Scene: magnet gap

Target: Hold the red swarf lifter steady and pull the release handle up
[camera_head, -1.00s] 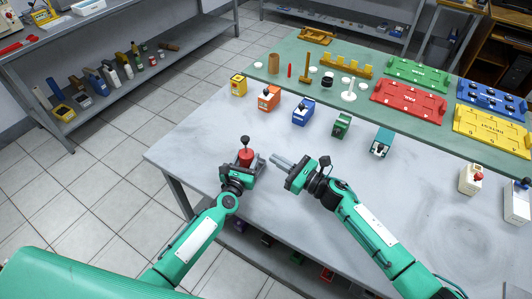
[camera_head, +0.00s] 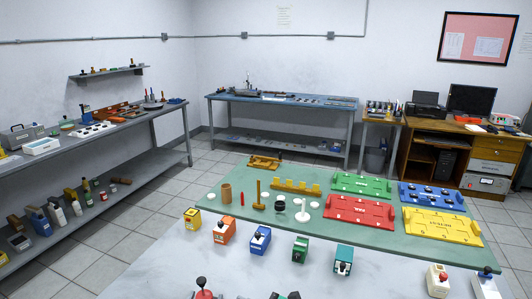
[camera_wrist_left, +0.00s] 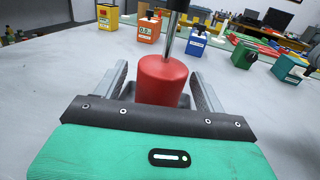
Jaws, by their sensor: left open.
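The red swarf lifter (camera_wrist_left: 162,80) is a red cylinder standing upright in the left wrist view, with a metal stem (camera_wrist_left: 173,42) rising from its top. In the head view only its red top (camera_head: 205,294) and the black knob of the release handle (camera_head: 201,282) show at the bottom edge. My left gripper (camera_wrist_left: 160,70) is open, with one finger on each side of the red cylinder. Gaps show beside the cylinder, so the fingers look apart from it.
Several small boxes stand beyond: yellow (camera_head: 192,219), orange (camera_head: 224,231), blue (camera_head: 260,240), green (camera_head: 300,249) and teal (camera_head: 343,260). A green mat (camera_head: 228,181) behind them carries coloured trays. Bare grey tabletop (camera_head: 150,270) lies to the left.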

